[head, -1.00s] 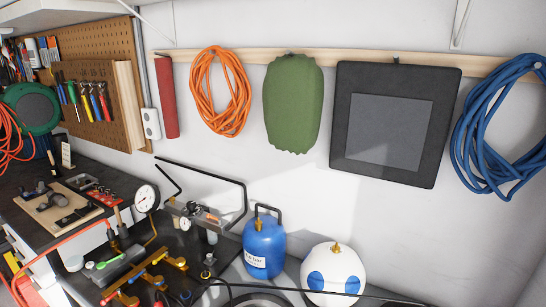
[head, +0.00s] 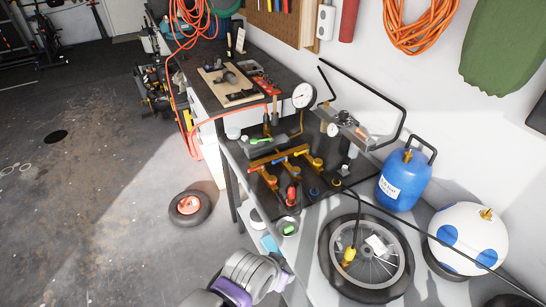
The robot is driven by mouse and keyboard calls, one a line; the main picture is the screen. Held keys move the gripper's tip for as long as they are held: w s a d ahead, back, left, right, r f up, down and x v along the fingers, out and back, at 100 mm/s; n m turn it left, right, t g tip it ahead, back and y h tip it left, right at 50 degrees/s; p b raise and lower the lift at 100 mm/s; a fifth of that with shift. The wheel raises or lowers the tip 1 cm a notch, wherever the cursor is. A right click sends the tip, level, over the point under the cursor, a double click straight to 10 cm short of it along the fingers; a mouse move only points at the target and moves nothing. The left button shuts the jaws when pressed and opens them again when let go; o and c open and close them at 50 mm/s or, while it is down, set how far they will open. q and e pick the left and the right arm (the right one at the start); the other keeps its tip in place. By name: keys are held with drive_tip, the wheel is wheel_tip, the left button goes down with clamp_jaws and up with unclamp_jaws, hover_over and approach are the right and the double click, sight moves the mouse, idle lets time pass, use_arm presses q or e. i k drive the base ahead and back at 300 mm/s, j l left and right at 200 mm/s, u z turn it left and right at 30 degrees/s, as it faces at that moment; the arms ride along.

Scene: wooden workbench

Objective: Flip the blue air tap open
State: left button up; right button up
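A brass manifold (head: 285,165) with several small taps sits on the dark mat on the bench, in the middle of the head view. A grey and purple part of one of my arms (head: 250,275) shows at the bottom, in front of the bench and apart from the manifold. I see no gripper fingers on it.
A pressure gauge (head: 304,96) stands behind the manifold. A spoked wheel (head: 367,257) lies at the front right, with a blue gas bottle (head: 404,180) and a white and blue tank (head: 468,240) beyond. A loose wheel (head: 190,207) lies on the floor.

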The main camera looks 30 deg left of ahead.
sight(286, 158)
drive_tip(key=i+j+u, duration=0.1)
drive_tip(key=j, duration=0.25)
drive_tip(key=i+j+u, duration=0.1)
drive_tip(key=j, duration=0.25)
drive_tip(key=i+j+u, duration=0.1)
drive_tip(key=j, duration=0.25)
drive_tip(key=i+j+u, duration=0.2)
drive_tip(key=i, duration=0.35)
drive_tip(key=j, duration=0.1)
